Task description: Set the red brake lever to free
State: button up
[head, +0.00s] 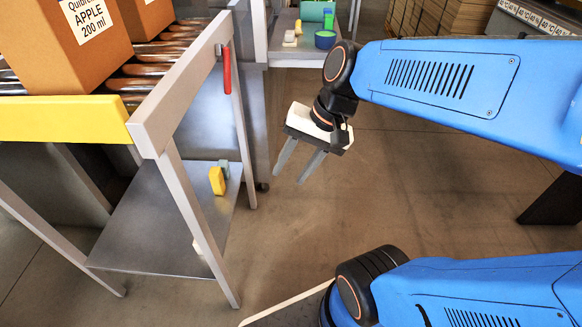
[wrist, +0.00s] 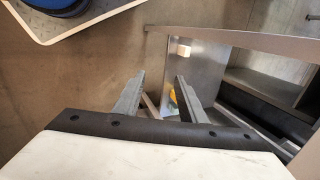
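The red brake lever (head: 227,70) hangs down along the outer side of the roller cart's frame (head: 175,85), near its far end in the head view. My gripper (head: 297,173) is in the open space right of the cart, lower than the lever and apart from it. Its two fingers are spread with nothing between them. In the wrist view the gripper (wrist: 159,95) also shows open and empty. I cannot make out the lever in the wrist view.
Orange cartons (head: 65,45) stand on the cart's rollers behind a yellow bar (head: 65,119). The cart's lower shelf (head: 160,235) holds a yellow item (head: 217,180) and a grey-green one. Another bench (head: 290,50) with small items stands behind. The floor (head: 370,200) right of the cart is clear.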

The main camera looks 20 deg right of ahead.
aim_at(224, 70)
jog(key=shift+w+a, duration=0.1)
jog(key=shift+w, duration=0.05)
grip_shut()
jog(key=w+a+r+g+y, duration=0.15)
jog(key=w+y, duration=0.25)
jog(key=w, duration=0.4)
jog(key=w+r+g+y, duration=0.15)
jog(key=w+y, duration=0.25)
jog(key=w, duration=0.4)
jog(key=w+d+r+m+t+y, duration=0.1)
jog(key=w+d+t+y, duration=0.2)
jog(key=w+d, duration=0.35)
jog(key=w+d+m+t+y, duration=0.1)
jog(key=w+d+t+y, duration=0.25)
jog(key=w, duration=0.55)
jog(key=s+a+r, duration=0.1)
jog(key=a+r, duration=0.2)
jog(key=a, duration=0.7)
jog(key=shift+a, duration=0.25)
